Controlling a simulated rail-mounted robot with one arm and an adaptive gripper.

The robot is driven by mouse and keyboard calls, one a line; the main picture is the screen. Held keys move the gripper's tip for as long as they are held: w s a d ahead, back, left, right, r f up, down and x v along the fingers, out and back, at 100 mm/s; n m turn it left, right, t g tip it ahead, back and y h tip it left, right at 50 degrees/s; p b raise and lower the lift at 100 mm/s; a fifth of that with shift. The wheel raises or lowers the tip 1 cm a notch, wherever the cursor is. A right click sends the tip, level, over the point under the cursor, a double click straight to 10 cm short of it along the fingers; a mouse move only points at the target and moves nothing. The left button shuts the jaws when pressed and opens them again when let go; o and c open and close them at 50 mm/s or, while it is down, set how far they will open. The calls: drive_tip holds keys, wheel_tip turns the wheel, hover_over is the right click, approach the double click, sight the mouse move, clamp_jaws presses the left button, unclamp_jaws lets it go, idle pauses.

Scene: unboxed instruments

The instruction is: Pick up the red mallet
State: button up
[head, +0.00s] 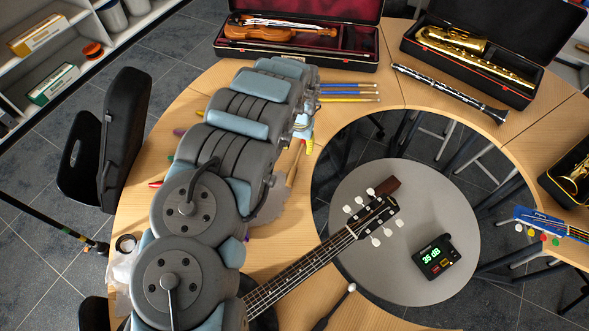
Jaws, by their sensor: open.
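A small red tip (155,184) shows on the curved wooden table, just left of my arm. It may be part of the red mallet, but the arm covers whatever continues to its right, so I cannot tell for sure. My arm spans the table from the bottom of the head view to the upper middle. My gripper's fingers cannot be made out; they are hidden behind the arm links. No contact between the gripper and the red thing can be seen.
A purple tip (179,132) and blue and yellow sticks (349,99) lie beside the arm. A violin case (300,55), clarinet (452,92) and saxophone case (490,60) line the back. A guitar neck (300,277) crosses the front. A round grey table (440,205) holds a meter (436,257).

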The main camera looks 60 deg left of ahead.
sight(294, 168)
drive_tip(key=shift+s+f+b, duration=0.1)
drive_tip(key=shift+f+b, duration=0.2)
drive_tip(key=shift+f, duration=3.8)
drive_tip(key=shift+f, duration=0.1)
drive_tip(key=shift+s+f+b, duration=0.15)
drive_tip(key=shift+s+f, duration=0.15)
drive_tip(key=shift+f, duration=0.45)
drive_tip(key=shift+s+f+b, duration=0.15)
drive_tip(key=shift+s+f, duration=0.1)
drive_tip(key=shift+f, duration=0.5)
drive_tip(key=shift+f+b, duration=0.5)
drive_tip(key=shift+f, duration=0.5)
drive_tip(key=shift+a, duration=0.1)
clamp_jaws()
